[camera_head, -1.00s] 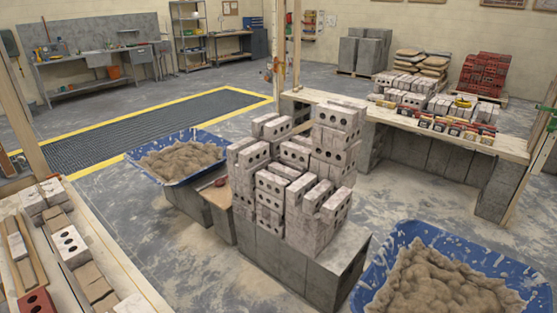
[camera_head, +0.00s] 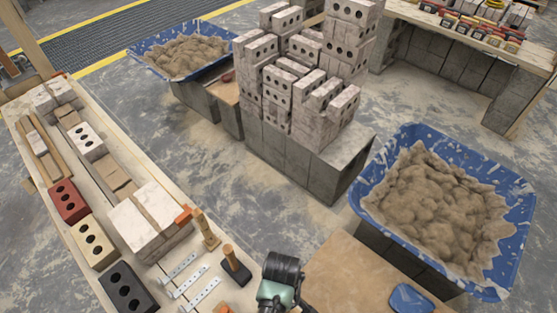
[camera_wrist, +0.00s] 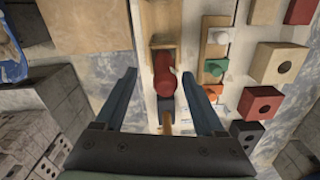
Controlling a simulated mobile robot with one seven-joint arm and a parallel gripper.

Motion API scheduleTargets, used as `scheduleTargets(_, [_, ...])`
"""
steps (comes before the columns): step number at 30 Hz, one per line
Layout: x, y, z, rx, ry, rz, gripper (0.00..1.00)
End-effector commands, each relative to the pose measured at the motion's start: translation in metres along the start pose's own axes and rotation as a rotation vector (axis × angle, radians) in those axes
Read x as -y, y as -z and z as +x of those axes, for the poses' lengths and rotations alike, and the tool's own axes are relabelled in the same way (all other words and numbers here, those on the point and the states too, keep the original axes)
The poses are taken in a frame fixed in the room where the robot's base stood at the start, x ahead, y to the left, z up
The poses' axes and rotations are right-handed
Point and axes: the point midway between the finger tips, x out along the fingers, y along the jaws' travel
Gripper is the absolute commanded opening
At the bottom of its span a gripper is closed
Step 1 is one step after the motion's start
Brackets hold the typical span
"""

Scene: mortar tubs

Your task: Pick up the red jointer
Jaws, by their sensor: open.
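In the wrist view, a rounded red object (camera_wrist: 164,76), seemingly the red jointer, lies on the pale bench top. A narrow tan piece shows below it, toward my palm. My gripper (camera_wrist: 160,74) is open, with one finger on each side of the red object. I see no finger closed on it; the exact height gap cannot be told. In the head view, part of my arm shows at the bottom centre, but the fingertips and this red object cannot be made out there.
The bench (camera_head: 130,170) carries a red brick (camera_head: 68,202), a black brick (camera_head: 127,287), metal strips and a wooden-handled tool (camera_head: 236,266). Right of my arm are a tan board (camera_head: 350,268) and a blue mortar tub (camera_head: 520,205). Stacked bricks (camera_head: 290,90) stand beyond.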

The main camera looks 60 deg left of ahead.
Motion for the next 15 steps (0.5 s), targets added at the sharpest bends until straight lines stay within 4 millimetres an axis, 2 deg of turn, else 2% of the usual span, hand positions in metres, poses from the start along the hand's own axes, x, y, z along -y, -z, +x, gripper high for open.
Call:
scheduleTargets(9, [0.007,0.002,0.04,-0.001,0.001,0.0,0.71])
scheduleTargets(15, [0.006,0.001,0.049,-0.001,-0.001,0.001,0.71])
